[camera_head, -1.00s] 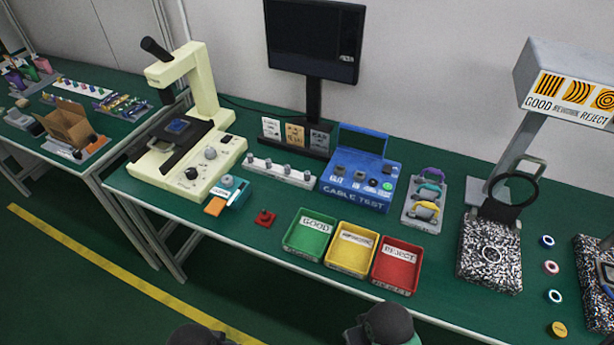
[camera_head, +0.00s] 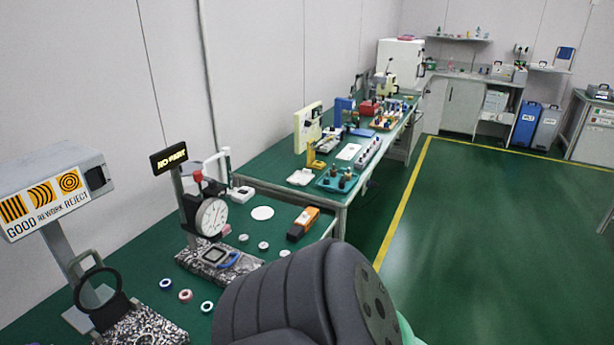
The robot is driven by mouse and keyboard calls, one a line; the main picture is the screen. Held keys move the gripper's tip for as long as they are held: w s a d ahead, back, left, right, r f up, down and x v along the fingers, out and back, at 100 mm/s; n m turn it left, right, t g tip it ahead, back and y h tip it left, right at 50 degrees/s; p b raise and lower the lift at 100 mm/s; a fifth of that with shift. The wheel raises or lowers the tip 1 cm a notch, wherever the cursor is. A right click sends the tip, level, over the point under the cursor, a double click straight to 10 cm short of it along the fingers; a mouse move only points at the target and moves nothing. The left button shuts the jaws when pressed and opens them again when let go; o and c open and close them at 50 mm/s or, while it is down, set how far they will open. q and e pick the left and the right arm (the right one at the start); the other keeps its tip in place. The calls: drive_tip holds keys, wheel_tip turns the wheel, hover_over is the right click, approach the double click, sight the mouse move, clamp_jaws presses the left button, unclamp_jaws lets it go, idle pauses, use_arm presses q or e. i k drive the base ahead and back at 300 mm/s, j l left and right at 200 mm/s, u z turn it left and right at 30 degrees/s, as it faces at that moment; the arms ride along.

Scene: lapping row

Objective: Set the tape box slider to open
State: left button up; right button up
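I cannot make out a tape box or its slider for certain in the head view. An orange and dark box (camera_head: 303,223) lies at the right edge of the near green bench (camera_head: 285,208), but it is too small to tell what it is. Neither gripper is in view. A large dark grey link of my own arm fills the lower middle and hides part of the near bench.
A dial gauge (camera_head: 211,217) on a speckled base and a sign post (camera_head: 60,252) with a ring stand on the near bench. Several small rings and discs lie between. A farther bench (camera_head: 338,196) holds several devices. Green floor (camera_head: 490,240) is clear at right.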

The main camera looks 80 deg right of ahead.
sight(303, 219)
drive_tip(key=z, duration=2.7)
